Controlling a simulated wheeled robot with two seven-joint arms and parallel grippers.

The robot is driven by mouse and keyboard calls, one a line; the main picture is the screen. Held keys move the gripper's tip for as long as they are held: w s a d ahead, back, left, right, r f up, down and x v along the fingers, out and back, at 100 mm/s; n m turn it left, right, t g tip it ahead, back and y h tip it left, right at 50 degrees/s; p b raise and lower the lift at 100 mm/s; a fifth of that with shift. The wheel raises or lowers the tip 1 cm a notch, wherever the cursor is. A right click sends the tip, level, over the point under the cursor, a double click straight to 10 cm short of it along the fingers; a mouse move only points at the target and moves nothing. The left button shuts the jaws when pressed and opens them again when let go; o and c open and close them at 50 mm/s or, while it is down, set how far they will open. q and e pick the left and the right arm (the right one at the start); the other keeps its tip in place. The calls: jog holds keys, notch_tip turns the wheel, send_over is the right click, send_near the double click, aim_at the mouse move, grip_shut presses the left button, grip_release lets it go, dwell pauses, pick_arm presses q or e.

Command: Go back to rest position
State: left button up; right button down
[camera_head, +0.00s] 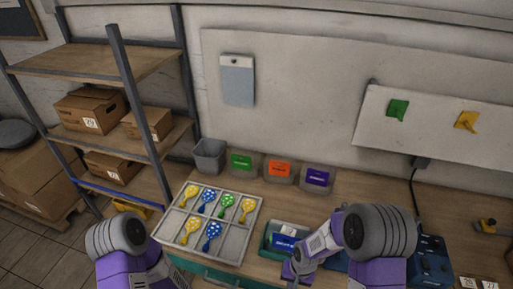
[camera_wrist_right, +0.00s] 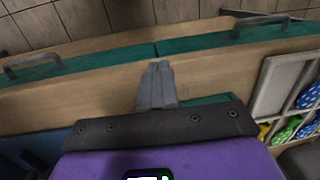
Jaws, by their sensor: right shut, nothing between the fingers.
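My right gripper (camera_head: 294,270) is low over the front of the workbench, beside a green tray (camera_head: 268,246) that holds a blue item (camera_head: 284,241). In the right wrist view its two grey fingers (camera_wrist_right: 159,68) are pressed together with nothing between them, in front of the bench's front edge. My left arm shows at the lower left of the head view, left of the compartment tray; its fingers are not visible.
A grey bin (camera_head: 209,157) and three labelled bins, green (camera_head: 242,162), orange (camera_head: 278,170) and purple (camera_head: 317,178), stand along the wall. A shelf (camera_head: 95,62) with cardboard boxes (camera_head: 91,108) is at left. A blue device (camera_head: 432,262) is at right. Drawer handles (camera_wrist_right: 33,64) stick out from the bench front.

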jog(key=s+a+f+y+b, duration=0.1)
jog(key=s+f+b, duration=0.4)
jog(key=f, duration=0.4)
jog(key=s+a+f+t+y+b, duration=0.1)
jog(key=s+f+b, duration=0.4)
jog(key=s+f, duration=0.2)
notch_tip(320, 180, down, 2)
jog(key=shift+f+y, duration=0.2)
jog(key=shift+y, duration=0.1)
